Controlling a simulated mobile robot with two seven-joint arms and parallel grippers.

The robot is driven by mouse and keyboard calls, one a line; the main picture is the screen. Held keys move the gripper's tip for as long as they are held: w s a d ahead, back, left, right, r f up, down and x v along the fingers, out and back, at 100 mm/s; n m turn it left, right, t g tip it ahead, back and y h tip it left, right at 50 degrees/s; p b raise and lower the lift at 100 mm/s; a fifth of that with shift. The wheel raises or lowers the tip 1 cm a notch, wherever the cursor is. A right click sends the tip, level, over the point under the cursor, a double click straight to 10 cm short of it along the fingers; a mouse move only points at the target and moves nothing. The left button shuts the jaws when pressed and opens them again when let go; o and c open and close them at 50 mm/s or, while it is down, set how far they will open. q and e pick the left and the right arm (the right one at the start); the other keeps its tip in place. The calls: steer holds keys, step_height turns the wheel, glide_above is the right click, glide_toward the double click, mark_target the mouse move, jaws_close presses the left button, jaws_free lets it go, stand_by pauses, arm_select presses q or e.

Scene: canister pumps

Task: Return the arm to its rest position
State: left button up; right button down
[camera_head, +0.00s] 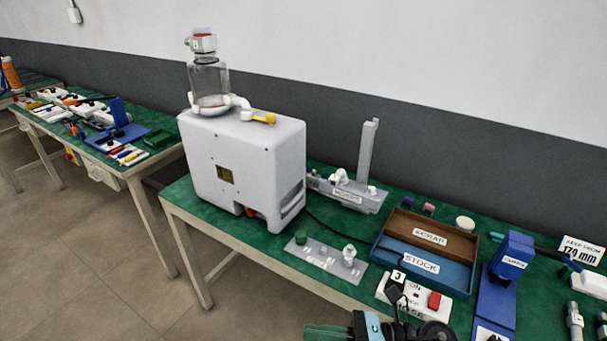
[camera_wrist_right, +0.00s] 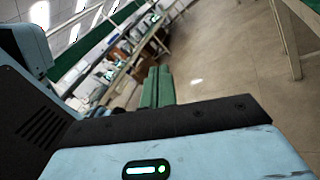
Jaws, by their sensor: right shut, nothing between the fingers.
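My right gripper (camera_head: 312,332) shows at the bottom edge of the head view, in front of the bench's near edge. Its green fingers point to the left. In the right wrist view the two green fingers (camera_wrist_right: 158,88) lie side by side, shut with nothing between them, and the floor shows beyond them. Most of my right arm is cut off by the bottom of the head view. My left gripper and left arm are in neither view.
The green bench (camera_head: 215,230) carries a white canister pump (camera_head: 245,165), a grey plate (camera_head: 325,262), a SCRAP tray (camera_head: 432,228), a blue STOCK tray (camera_head: 425,266), a switch box (camera_head: 412,298) and a blue device (camera_head: 512,255). A second bench (camera_head: 135,165) stands left. Open floor (camera_head: 80,250) lies between.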

steer(key=s+d+f+m+t+h, duration=0.1)
steer(key=d+f+m+t+h, duration=0.5)
steer(key=m, duration=1)
steer(key=s+d+f+m+t+h, duration=0.2)
steer(key=d+f+m+t+h, duration=0.35)
steer(key=m, duration=1.05)
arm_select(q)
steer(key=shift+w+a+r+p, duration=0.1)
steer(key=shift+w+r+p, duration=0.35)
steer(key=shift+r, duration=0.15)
arm_select(e)
steer(key=s+d+f+m+g+h, duration=0.2)
steer(key=s+d+f+m, duration=0.1)
steer(key=s+f+m, duration=0.3)
steer(key=s+d+f+m+g+h, duration=0.2)
steer(key=s+f+m, duration=0.3)
steer(key=s, duration=0.4)
steer(key=shift+s+d+f+m+g+h, duration=0.25)
steer(key=shift+d+f+m+g+h, duration=0.15)
steer(key=shift+m+g, duration=0.3)
steer(key=shift+w, duration=0.1)
